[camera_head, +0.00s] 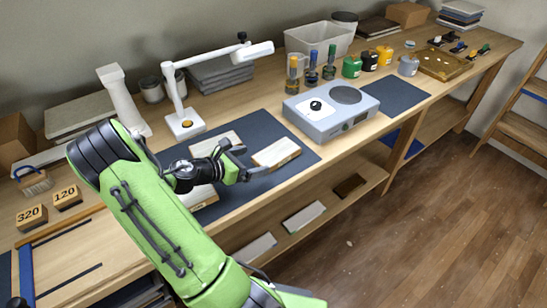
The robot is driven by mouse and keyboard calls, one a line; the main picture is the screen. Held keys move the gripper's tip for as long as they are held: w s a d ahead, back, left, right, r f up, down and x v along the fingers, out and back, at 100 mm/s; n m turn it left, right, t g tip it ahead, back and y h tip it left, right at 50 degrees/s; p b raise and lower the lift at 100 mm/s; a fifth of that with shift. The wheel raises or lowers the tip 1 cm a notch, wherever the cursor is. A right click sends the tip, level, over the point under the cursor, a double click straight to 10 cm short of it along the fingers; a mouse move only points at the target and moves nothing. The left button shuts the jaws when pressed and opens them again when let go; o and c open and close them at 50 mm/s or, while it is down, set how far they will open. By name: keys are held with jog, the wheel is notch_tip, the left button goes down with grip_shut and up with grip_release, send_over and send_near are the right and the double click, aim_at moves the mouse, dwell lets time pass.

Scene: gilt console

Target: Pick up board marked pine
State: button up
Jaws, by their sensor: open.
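Several small pale boards lie on the dark blue mat (292,128) on the bench. One board (276,152) is just right of my gripper, one board (214,143) is behind it, and one board (201,196) is partly hidden by my green arm. No marking can be read on any of them, so I cannot tell which is pine. My gripper (248,162) is open over the mat, with its fingers pointing right towards the right-hand board. It looks empty, and I cannot tell whether it touches that board.
A white lamp (184,115) stands behind the mat, and a grey device with a dial (331,116) stands to its right. Bottles and jars (352,66) are farther back. Blocks marked 320 (31,217) and 120 (67,196) sit at left. More boards (303,217) lie on the lower shelf.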

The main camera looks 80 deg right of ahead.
aim_at(270, 156)
jog(key=b+x, duration=0.2)
jog(key=x, duration=0.5)
jog(key=shift+s, duration=0.1)
jog(key=c, duration=0.9)
